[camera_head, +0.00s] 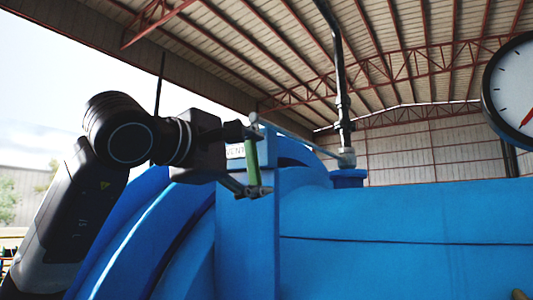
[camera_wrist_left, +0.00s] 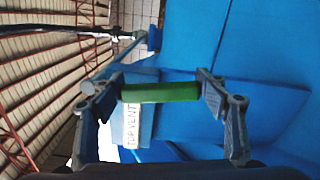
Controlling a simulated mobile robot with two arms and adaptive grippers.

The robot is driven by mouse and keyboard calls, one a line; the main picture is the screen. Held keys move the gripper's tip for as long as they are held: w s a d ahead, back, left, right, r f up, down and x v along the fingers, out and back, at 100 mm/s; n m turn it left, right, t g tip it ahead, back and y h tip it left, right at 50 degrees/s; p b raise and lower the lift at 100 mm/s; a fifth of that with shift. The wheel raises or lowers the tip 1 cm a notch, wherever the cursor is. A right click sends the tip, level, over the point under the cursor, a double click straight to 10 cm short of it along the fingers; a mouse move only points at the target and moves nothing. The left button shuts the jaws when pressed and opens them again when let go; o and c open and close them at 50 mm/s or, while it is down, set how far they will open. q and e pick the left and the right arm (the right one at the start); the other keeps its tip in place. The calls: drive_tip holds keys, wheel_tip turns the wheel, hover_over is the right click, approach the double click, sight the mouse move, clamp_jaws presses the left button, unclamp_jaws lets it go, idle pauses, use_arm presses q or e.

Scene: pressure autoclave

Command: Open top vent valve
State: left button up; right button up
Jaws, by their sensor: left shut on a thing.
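My left gripper (camera_head: 257,160) is shut on a green handle (camera_head: 251,157) beside the blue autoclave body (camera_head: 400,215). In the left wrist view, the green handle (camera_wrist_left: 160,93) lies crosswise between the two fingers of the gripper (camera_wrist_left: 162,95), one at each end. A white label reading TOP VENT (camera_wrist_left: 132,126) is on the blue surface behind the handle. In the head view the label (camera_head: 235,151) is partly covered by the gripper. My right gripper is out of view.
The vent pipe rises from a blue fitting (camera_head: 348,178) on top of the autoclave. A round gauge with a red needle (camera_head: 515,92) is at the upper right. A curved blue flange (camera_head: 150,240) lies close under my left arm. The space above the gripper looks clear.

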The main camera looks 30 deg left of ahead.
use_arm(q)
drive_tip(key=shift+w+a+f+m+p, duration=0.1)
drive_tip(key=shift+a+f+m+p, duration=0.1)
drive_tip(key=shift+a+m, duration=0.35)
drive_tip(key=shift+a+f+m+p, duration=0.1)
drive_tip(key=shift+a+m+p, duration=0.05)
drive_tip(key=shift+a+m, duration=0.35)
drive_tip(key=shift+d, duration=0.1)
drive_tip(key=o, duration=1.7)
drive_tip(key=shift+r, duration=0.1)
drive_tip(key=s, duration=0.8)
drive_tip(key=s+a, duration=0.1)
drive_tip(key=s, duration=0.3)
